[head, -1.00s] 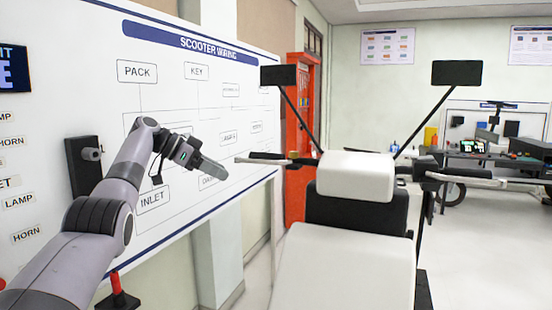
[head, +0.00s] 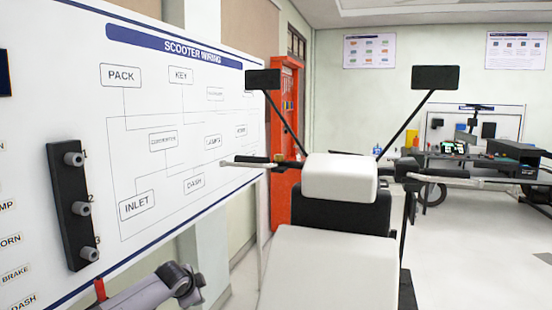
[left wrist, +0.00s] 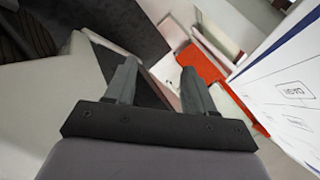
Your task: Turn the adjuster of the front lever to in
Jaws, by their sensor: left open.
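The scooter's left handlebar end (head: 258,160) carries a thin pale lever (head: 238,164), and its right handlebar end (head: 412,166) carries another pale lever (head: 440,180). I cannot tell from the frames which one is the front lever. The adjuster is too small to make out on either. My left gripper (left wrist: 158,88) is open with nothing between its fingers in the left wrist view. In the head view only part of my left arm shows at the bottom left, below and left of the left handlebar; its gripper is out of frame. My right gripper is not in view.
A wiring board (head: 120,170) with a black three-knob strip (head: 70,205) stands along the left. Mirrors (head: 435,78) rise on stalks. A bench (head: 480,160) stands behind; the right floor is mostly clear.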

